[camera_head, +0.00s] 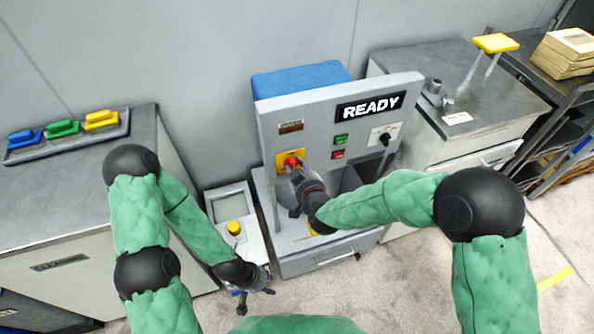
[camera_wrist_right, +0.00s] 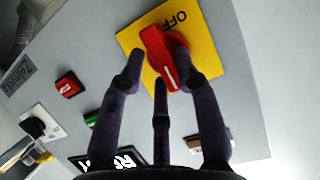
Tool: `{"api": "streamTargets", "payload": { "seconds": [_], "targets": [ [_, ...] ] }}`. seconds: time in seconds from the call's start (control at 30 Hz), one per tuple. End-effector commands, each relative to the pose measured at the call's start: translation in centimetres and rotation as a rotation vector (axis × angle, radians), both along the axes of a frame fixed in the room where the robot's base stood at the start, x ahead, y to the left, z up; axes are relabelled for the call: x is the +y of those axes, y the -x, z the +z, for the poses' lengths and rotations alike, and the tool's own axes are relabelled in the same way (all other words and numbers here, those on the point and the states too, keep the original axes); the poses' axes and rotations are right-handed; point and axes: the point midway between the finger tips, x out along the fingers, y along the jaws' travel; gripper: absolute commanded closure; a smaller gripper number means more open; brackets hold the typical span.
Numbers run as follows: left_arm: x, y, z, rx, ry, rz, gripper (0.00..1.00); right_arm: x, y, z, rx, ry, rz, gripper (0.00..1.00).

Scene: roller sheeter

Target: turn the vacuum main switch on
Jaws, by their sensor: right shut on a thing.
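The main switch is a red rotary knob (camera_head: 291,162) on a yellow plate (camera_head: 281,156), at the left of the grey machine's front panel. In the right wrist view the red knob (camera_wrist_right: 160,58) sits on the yellow plate (camera_wrist_right: 128,40), with the word OFF readable near its edge. The knob's white mark lies at the end away from OFF. My right gripper (camera_head: 295,170) is at the knob, its dark fingers (camera_wrist_right: 162,75) shut on it from either side. My left gripper (camera_head: 257,292) hangs low, away from the panel, fingers spread and empty.
The panel has a READY display (camera_head: 370,106), a green button (camera_head: 341,139), a red button (camera_head: 337,154) and a black selector (camera_head: 385,138). Blue, green and yellow handled tools (camera_head: 62,129) lie on the left cabinet. A small unit with a yellow knob (camera_head: 233,228) stands beside the machine.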

Motion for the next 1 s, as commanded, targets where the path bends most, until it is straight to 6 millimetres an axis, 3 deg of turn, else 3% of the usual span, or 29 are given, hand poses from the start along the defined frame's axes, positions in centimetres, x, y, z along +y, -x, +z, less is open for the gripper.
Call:
{"api": "streamTargets", "payload": {
  "seconds": [0.03, 0.6, 0.63, 0.7, 1.0],
  "targets": [
    [0.00, 0.00, -0.27, 0.000, 0.000, 0.000, 0.60, 0.06, 0.82, -1.48, 0.036, -0.004, 0.008, 1.00],
    [0.01, -0.01, -0.41, 0.000, 0.000, 0.000, 0.60, 0.20, 0.87, -1.42, 0.047, -0.034, 0.012, 1.00],
    [0.01, -0.01, -0.41, 0.000, 0.000, 0.000, 0.60, 0.19, 0.88, -1.42, 0.047, -0.034, 0.012, 0.65],
    [0.01, -0.01, -0.41, 0.000, 0.000, 0.000, 0.60, 0.20, 0.88, -1.42, 0.046, -0.033, 0.012, 0.50],
    [0.00, -0.01, -0.36, 0.000, 0.000, 0.000, 0.60, 0.16, 0.46, -0.68, 0.030, -0.037, 0.010, 0.50]
  ]
}}
